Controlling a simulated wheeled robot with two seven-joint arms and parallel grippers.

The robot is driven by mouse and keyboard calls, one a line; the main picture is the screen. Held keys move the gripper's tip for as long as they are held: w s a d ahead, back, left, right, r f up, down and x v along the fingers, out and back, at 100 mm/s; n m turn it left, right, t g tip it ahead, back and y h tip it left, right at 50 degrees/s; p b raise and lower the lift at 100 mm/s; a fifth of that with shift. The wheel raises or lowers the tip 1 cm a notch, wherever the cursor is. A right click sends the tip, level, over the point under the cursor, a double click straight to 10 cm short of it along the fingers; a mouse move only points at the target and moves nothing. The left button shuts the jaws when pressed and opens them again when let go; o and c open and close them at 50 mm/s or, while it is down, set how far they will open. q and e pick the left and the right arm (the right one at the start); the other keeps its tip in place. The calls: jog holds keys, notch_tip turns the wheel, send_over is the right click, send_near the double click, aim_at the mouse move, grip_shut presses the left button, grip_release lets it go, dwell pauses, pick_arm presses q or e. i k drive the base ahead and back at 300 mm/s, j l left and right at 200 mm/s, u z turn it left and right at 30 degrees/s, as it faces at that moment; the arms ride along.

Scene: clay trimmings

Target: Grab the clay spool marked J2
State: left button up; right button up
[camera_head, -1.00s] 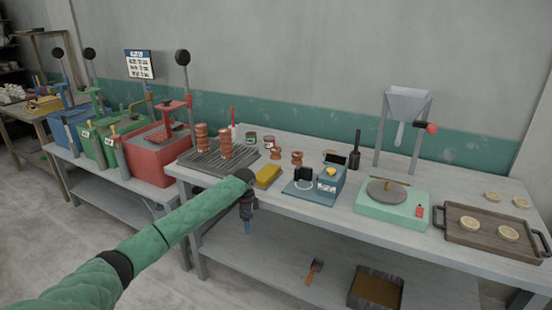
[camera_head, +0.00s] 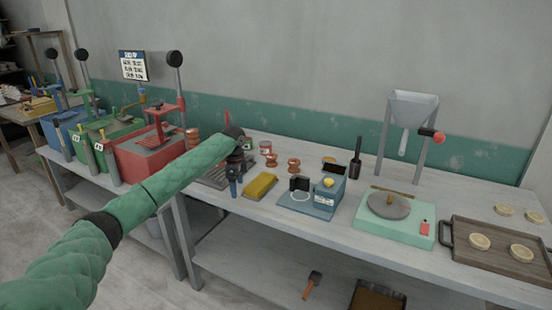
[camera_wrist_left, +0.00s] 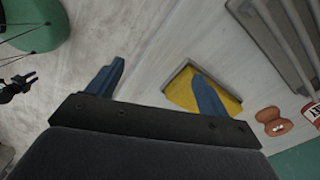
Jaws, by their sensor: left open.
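Two small reddish-brown clay spools stand on the grey bench, one on the left (camera_head: 272,160) and one on the right (camera_head: 293,165). Another brown spool shape (camera_head: 193,138) shows behind my left arm. In the left wrist view, one spool (camera_wrist_left: 272,122) is near the right edge, with a small pale mark too small to read. I cannot tell which spool is J2. My left gripper (camera_head: 234,186) is open and empty, left of the two small spools and apart from them. Its two blue fingers also show in the left wrist view (camera_wrist_left: 157,82). My right gripper is not in view.
A yellow sponge (camera_head: 260,186) lies close to my left gripper. A grey ribbed rack (camera_head: 215,178) is partly hidden by my arm. A red press (camera_head: 150,155) stands at left.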

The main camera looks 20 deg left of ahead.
aim_at(271, 163)
jog(key=i, duration=1.1)
